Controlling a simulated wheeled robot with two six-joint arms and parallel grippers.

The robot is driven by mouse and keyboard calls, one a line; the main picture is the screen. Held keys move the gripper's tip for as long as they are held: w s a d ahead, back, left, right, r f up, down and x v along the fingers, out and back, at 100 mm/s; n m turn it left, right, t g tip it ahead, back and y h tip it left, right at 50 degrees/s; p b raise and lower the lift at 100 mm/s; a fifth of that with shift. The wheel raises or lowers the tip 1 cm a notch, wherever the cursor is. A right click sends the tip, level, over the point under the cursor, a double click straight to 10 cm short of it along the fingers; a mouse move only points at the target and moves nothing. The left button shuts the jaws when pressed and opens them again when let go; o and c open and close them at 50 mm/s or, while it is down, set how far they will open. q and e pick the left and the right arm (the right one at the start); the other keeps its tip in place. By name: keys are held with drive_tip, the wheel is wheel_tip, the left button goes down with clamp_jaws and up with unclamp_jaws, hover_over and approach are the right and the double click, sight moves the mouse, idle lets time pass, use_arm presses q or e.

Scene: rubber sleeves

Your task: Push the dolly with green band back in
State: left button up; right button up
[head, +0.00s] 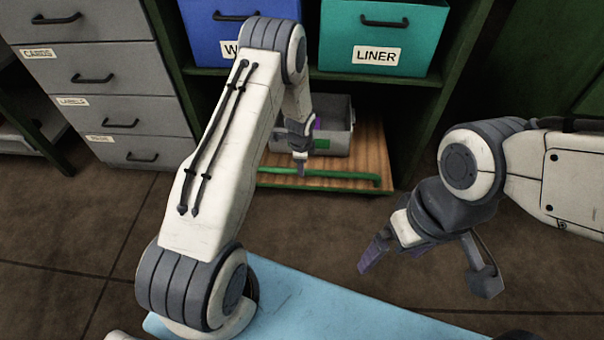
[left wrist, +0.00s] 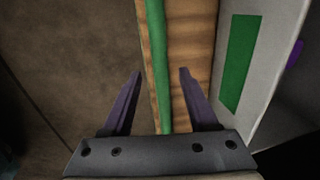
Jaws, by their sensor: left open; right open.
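The dolly (head: 375,150) is a low wooden board under the shelf unit, with a green bar (head: 330,178) along its front edge. A grey bin (head: 340,137) with a green patch stands on it. My left gripper (head: 302,168) is at the dolly's front edge, partly hidden by its own wrist. In the left wrist view, the open left fingers (left wrist: 158,95) lie on either side of the green bar (left wrist: 158,60), and the bin's wall with its green patch (left wrist: 240,62) is to the right. My right gripper (head: 425,270) is open and empty over the floor at the right.
The dark green shelf unit (head: 425,110) holds a blue bin (head: 205,35) and a teal bin (head: 385,35) labelled LINER above the dolly. A grey drawer cabinet (head: 90,75) stands at the left. Brown floor (head: 340,225) in front is clear.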

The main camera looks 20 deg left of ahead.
use_arm(q)
drive_tip(key=shift+w+a+f+b, duration=0.1)
drive_tip(key=shift+f+b, duration=0.15)
drive_tip(key=shift+f, duration=0.35)
drive_tip(key=shift+w+d+f+b, duration=0.1)
drive_tip(key=shift+w+f+b, duration=0.1)
drive_tip(key=shift+f, duration=0.45)
drive_tip(key=shift+w+a+f+b, duration=0.1)
drive_tip(key=shift+f+b, duration=0.15)
drive_tip(key=shift+f, duration=0.35)
clamp_jaws()
drive_tip(key=shift+s, duration=0.1)
